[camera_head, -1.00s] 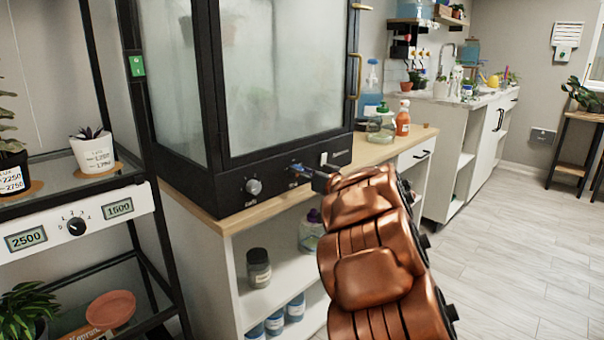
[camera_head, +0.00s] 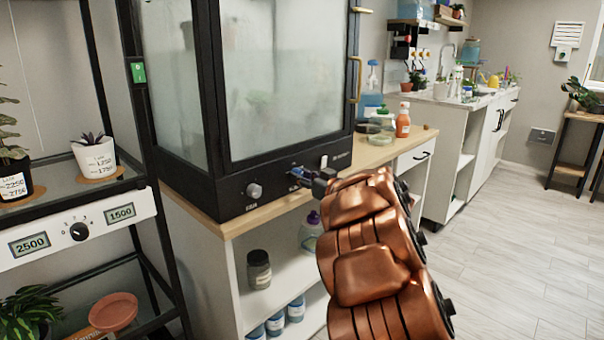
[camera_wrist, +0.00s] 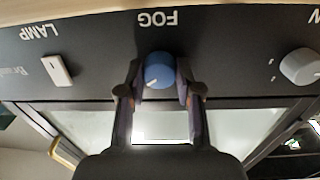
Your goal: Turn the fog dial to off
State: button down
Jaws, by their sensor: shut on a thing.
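The fog dial (camera_wrist: 159,70) is a round blue knob under the word FOG, which appears upside down in the wrist view. A small pale mark shows near its lower left edge there. My gripper (camera_wrist: 159,82) has one finger on each side of the dial and is shut on it. In the head view my gripper (camera_head: 298,173) is at the black front panel (camera_head: 228,196) of the glass cabinet, and it mostly hides the dial there.
A grey knob (camera_head: 254,190) sits left of the dial, and a white lamp switch (camera_wrist: 57,70) is on its other side. The misted cabinet (camera_head: 280,80) stands on a wooden-topped counter (camera_head: 250,219). An orange bottle (camera_head: 403,120) stands right of it. Open floor lies to the right.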

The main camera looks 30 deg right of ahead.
jog(key=shift+f+n+y+b, duration=0.2)
jog(key=shift+n+b, duration=1)
jog(key=shift+n, duration=3.15)
jog(key=shift+r+n+y+b, duration=0.1)
jog(key=shift+n+y+b, duration=0.65)
jog(key=shift+n, duration=3.55)
jog(key=shift+f+n+h+b, duration=0.15)
jog(key=shift+n+b, duration=1.45)
jog(key=shift+n, duration=2.75)
jog(key=c, duration=0.8)
grip_release()
jog(key=shift+r, duration=0.1)
jog(key=shift+d, duration=0.1)
